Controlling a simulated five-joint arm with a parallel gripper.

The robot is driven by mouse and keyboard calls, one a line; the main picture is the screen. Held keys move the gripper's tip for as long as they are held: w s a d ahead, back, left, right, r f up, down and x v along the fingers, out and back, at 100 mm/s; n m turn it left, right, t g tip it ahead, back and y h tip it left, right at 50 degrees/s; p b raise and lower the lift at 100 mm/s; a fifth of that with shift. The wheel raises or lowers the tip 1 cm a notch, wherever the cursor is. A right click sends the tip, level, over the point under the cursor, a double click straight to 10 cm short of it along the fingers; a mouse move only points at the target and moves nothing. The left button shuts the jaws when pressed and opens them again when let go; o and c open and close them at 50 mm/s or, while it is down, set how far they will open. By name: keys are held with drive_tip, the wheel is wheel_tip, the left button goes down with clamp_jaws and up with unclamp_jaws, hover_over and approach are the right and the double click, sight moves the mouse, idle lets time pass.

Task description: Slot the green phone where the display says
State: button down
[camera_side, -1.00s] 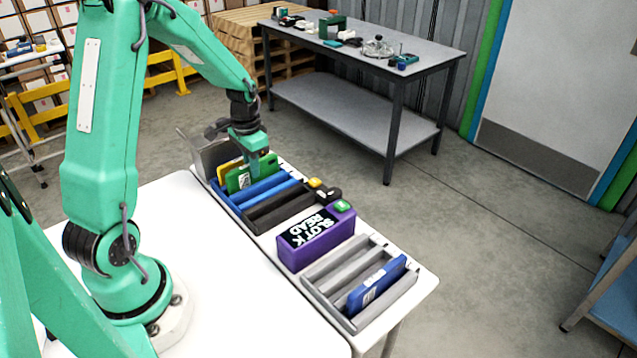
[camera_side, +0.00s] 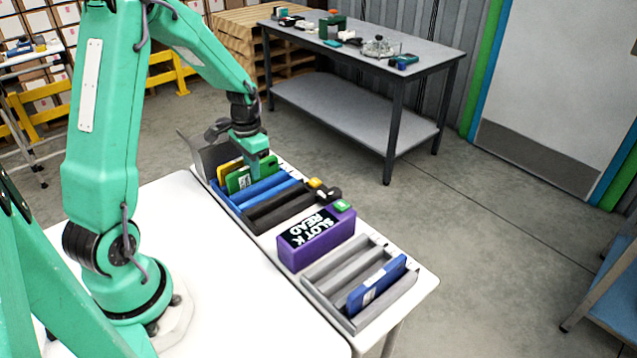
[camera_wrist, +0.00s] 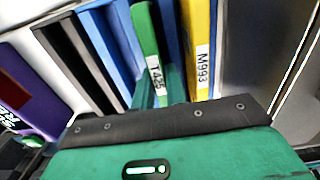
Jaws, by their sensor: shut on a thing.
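The green phone (camera_side: 240,180) stands tilted in the blue rack at the far end of the white table. In the wrist view its edge (camera_wrist: 146,30) carries a label reading T425. My gripper (camera_side: 262,165) is down at the phone and shut on it. The wrist view shows the teal fingers at the phone's edge, with their tips partly hidden. The purple display box (camera_side: 320,248) stands mid-row, with a dark screen reading SLOT K and READ, seen upside down.
A yellow phone (camera_wrist: 196,45) labelled M993 stands close beside the green one. The blue rack (camera_side: 262,189) adjoins a dark rack (camera_side: 280,211). A grey rack (camera_side: 335,268) at the near end holds a blue phone (camera_side: 377,286) and has empty slots. A grey panel (camera_side: 208,150) stands beyond the yellow phone.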

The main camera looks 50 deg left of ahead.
drive_tip(key=c, duration=1.3)
unclamp_jaws()
drive_tip(key=shift+c, duration=0.2)
drive_tip(key=shift+r, duration=3.9)
drive_tip(key=shift+r, duration=0.1)
wheel_tip(320, 180, up, 7)
drive_tip(key=shift+d, duration=0.1)
